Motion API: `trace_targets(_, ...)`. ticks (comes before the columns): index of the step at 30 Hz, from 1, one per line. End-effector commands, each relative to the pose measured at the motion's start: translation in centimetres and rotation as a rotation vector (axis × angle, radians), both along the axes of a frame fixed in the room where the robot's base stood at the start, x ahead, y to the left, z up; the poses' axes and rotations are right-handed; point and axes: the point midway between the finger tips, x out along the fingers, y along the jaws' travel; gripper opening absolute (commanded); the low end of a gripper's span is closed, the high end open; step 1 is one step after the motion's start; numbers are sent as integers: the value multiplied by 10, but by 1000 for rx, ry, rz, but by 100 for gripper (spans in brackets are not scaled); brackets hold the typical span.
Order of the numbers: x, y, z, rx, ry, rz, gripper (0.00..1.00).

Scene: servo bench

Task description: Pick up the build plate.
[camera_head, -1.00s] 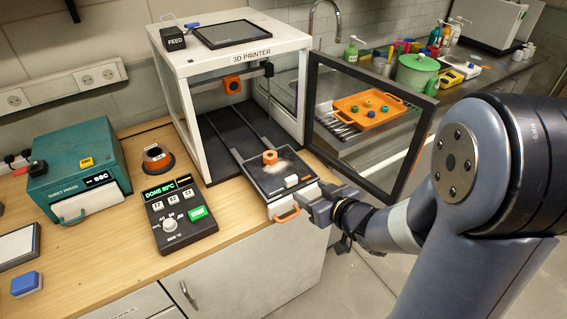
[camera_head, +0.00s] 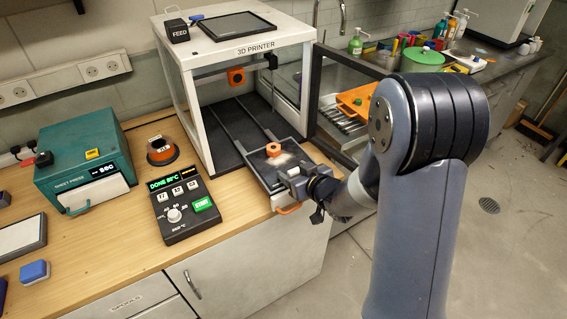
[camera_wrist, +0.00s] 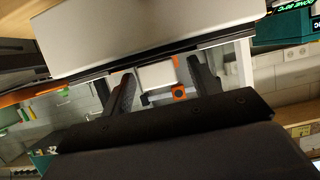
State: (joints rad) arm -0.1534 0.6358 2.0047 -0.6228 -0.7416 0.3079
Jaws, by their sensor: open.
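The build plate (camera_head: 262,167) lies on the bed at the open front of the 3D printer (camera_head: 240,48). It is dark with a pale patch, and a small orange printed part (camera_head: 273,149) stands on it. My gripper (camera_head: 285,175) is at the plate's front right edge and hides that corner. In the wrist view my gripper (camera_wrist: 162,84) has its two black fingers apart, with a pale block (camera_wrist: 157,75) showing between them. I cannot tell whether the fingers touch it. An orange handle (camera_head: 289,210) sits below the plate's front.
A control box (camera_head: 184,208) reading DONE is left of the plate, with a teal sheet press (camera_head: 83,160) farther left. An orange tray (camera_head: 355,101) lies behind the door. The bench front edge is close below the plate.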

Motion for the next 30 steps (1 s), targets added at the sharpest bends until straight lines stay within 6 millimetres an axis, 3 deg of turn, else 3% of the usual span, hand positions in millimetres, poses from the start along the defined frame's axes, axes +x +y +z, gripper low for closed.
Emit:
trace_targets(6, 0, 0, 0, 0, 0, 0, 58)
trace_targets(25, 0, 0, 0, 0, 0, 0, 7)
trace_targets(30, 0, 0, 1, 1, -2, 0, 6)
